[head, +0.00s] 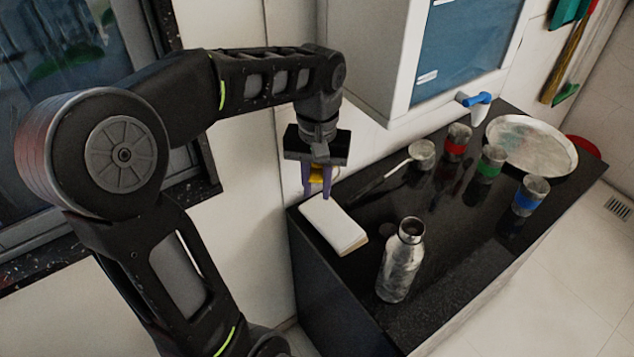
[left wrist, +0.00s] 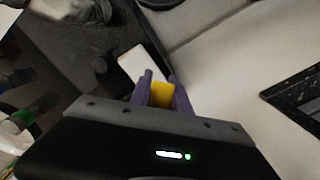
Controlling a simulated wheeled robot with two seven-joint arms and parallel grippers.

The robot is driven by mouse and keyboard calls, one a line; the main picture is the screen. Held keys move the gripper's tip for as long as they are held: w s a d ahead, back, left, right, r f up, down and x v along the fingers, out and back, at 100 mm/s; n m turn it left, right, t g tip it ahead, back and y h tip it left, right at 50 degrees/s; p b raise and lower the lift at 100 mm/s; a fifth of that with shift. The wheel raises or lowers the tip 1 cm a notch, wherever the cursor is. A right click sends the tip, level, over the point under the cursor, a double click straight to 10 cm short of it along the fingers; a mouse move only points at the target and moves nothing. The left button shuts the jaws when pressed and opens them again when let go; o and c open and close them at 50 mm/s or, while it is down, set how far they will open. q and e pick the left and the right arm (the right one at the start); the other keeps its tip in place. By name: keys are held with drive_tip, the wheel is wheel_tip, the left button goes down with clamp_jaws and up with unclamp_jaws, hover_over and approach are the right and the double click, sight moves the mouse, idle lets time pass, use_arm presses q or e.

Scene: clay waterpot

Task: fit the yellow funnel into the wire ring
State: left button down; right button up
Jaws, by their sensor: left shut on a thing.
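My left gripper (head: 317,188) points down above the left end of the black counter. Its purple fingers are shut on the yellow funnel (head: 318,178), which shows only as a small yellow patch between them. In the left wrist view the yellow funnel (left wrist: 162,94) sits between the fingers of the left gripper (left wrist: 161,78); its full shape is hidden. I cannot make out the wire ring clearly in either view. My right gripper is not in view.
A white pad or book (head: 332,222) lies on the black counter (head: 350,285) below the gripper. A metal bottle (head: 400,265) stands nearer the front. A pan with a handle (head: 422,153), several banded cups and a round tray (head: 530,145) are farther right. A white cabinet (head: 375,60) hangs behind.

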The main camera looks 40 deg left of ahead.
sight(317, 171)
use_arm(q)
drive_tip(key=c, duration=1.1)
unclamp_jaws()
drive_tip(key=shift+c, duration=0.2)
wheel_tip(317, 171, up, 6)
drive_tip(key=shift+w+a+f, duration=0.1)
drive_tip(key=shift+w+f, duration=0.05)
drive_tip(key=shift+f, duration=0.05)
drive_tip(key=shift+r+p, duration=0.75)
drive_tip(key=shift+r, duration=0.35)
drive_tip(key=shift+f, duration=0.1)
